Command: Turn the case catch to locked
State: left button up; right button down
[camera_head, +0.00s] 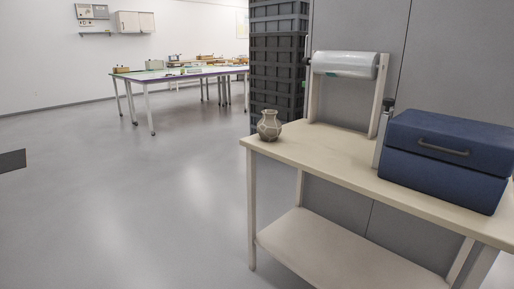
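A blue case (443,180) with its lid down stands on the right end of a pale wooden bench (335,165). A grey bar handle (443,148) runs across the front of its lid. I cannot make out a catch on the case at this size. A small grey-beige vase with crack-like lines (269,128) stands upright at the bench's left end. Neither of my grippers shows in this view.
A clear film roll (346,65) hangs on a pale stand at the back of the bench. Dark stacked crates (278,73) rise behind the vase. A long work table (180,74) with small items stands far left. The grey floor (130,200) between is open.

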aim_at(388, 102)
jog(key=i+z, duration=0.1)
jog(key=z, duration=0.65)
jog(key=i+j+z, duration=0.8)
jog(key=j+z, duration=0.15)
